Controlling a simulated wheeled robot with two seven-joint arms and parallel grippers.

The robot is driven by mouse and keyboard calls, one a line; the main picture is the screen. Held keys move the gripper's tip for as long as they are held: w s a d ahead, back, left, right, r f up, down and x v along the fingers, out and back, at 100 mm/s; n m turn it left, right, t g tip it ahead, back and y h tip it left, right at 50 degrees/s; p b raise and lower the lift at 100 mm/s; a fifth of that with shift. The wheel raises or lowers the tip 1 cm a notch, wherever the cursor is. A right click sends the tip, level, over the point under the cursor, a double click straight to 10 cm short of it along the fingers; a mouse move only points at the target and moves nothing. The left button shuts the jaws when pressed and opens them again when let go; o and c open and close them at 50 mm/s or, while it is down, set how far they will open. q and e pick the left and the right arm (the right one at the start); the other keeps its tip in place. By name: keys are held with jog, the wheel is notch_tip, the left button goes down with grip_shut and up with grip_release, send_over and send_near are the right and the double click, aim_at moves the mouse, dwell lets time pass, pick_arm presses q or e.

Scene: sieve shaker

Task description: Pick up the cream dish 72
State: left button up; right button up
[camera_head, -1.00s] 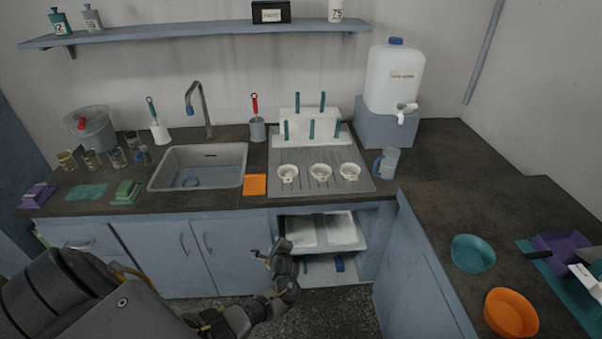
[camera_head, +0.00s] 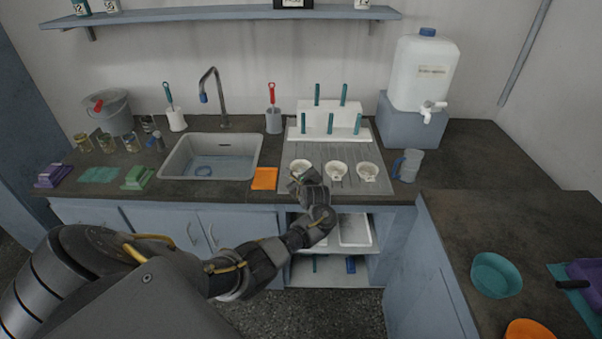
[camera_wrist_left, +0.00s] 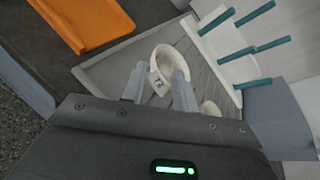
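Three cream dishes stand in a row on the grey ribbed drainboard (camera_head: 350,185): the left dish (camera_head: 301,164), the middle dish (camera_head: 336,171) and the right dish (camera_head: 368,172). Their numbers are too small to read in the head view. My left gripper (camera_head: 297,182) is at the left dish and partly covers its front. In the left wrist view my left gripper (camera_wrist_left: 160,82) is open, its two fingers apart, with the near side of a cream dish (camera_wrist_left: 170,58) and its small label between or just beyond the fingertips. I cannot tell whether they touch. My right gripper is out of view.
A white rack with teal pegs (camera_head: 312,112) stands behind the dishes. An orange cloth (camera_head: 264,179) and the sink (camera_head: 172,165) lie to the left. A clear jug (camera_head: 410,166) stands to the right. The open shelf (camera_head: 335,270) is below.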

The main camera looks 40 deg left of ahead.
pick_arm(q)
jog(key=shift+w+a+f, duration=0.25)
jog(key=shift+w+a, duration=0.05)
jog(key=shift+s+a, duration=0.15)
jog(key=shift+a, duration=0.45)
jog(key=b+x, duration=0.1)
jog(key=x, duration=0.3)
jog(key=shift+w+d+f, duration=0.1)
jog(key=shift+w+f, duration=0.1)
jog(key=shift+w, duration=0.05)
jog(key=shift+r, duration=0.1)
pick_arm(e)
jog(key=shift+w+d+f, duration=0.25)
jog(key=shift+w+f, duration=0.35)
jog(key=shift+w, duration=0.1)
pick_arm(q)
grip_shut()
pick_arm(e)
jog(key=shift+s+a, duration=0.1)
